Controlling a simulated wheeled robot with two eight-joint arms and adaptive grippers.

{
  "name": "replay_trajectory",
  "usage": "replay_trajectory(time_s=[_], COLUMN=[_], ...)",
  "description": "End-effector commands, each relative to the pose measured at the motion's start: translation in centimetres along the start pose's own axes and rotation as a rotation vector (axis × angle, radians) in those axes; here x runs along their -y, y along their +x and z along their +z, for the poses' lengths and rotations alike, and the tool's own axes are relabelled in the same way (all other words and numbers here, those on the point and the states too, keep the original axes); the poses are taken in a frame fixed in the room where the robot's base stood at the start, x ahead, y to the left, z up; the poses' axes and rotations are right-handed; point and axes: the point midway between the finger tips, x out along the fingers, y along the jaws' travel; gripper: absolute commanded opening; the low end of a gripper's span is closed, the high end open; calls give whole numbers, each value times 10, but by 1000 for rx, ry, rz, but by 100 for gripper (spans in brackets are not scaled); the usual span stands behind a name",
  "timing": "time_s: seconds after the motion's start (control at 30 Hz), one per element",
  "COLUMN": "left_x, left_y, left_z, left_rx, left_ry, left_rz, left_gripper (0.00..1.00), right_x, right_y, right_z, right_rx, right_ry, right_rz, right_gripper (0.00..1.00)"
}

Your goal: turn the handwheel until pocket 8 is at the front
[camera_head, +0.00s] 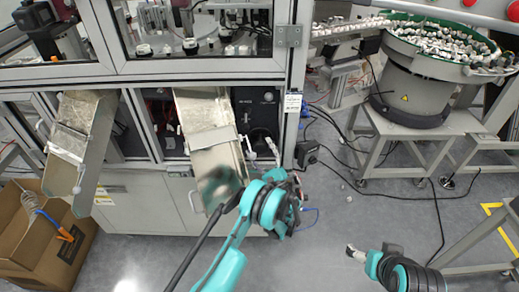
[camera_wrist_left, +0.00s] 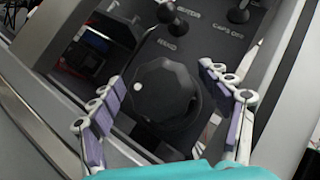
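The handwheel (camera_wrist_left: 165,92) is a black, lobed knob with a white dot on its left side, on the dark control panel (camera_wrist_left: 205,35) in the left wrist view. My left gripper (camera_wrist_left: 160,98) is open. Its fingers with purple pads stand on either side of the handwheel in the picture; I cannot tell whether they touch it. In the head view my left gripper (camera_head: 262,150) is at the dark panel (camera_head: 256,103) beside the metal chute. My right gripper (camera_head: 355,252) is low over the floor, away from the machine; its opening is unclear. No pocket numbers are readable.
Small black levers (camera_wrist_left: 167,14) stand above the handwheel, by printed labels. A sloping metal chute (camera_head: 208,125) is left of the gripper, and a frame post (camera_head: 293,110) right of it. A bowl feeder (camera_head: 415,95) stands at the right. Open floor (camera_head: 330,215) lies between.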

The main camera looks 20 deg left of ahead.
Motion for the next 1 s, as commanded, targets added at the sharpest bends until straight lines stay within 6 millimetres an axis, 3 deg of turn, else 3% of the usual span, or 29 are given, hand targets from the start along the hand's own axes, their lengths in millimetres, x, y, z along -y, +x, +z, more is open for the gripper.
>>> replay_trajectory(time_s=[0.33,0.8,1.0], left_x=[1,40,48], left_y=[-10,-93,-111], left_z=[0,32,39], left_rx=[-1,-2,0], left_ry=[-1,-2,-1], left_rz=[-1,-1,0], left_gripper=[77,77,77], right_x=[0,0,0], right_y=[0,0,0], right_z=[0,0,0], right_rx=[0,0,0], right_ry=[0,0,0], right_rz=[0,0,0], right_gripper=[77,77,77])
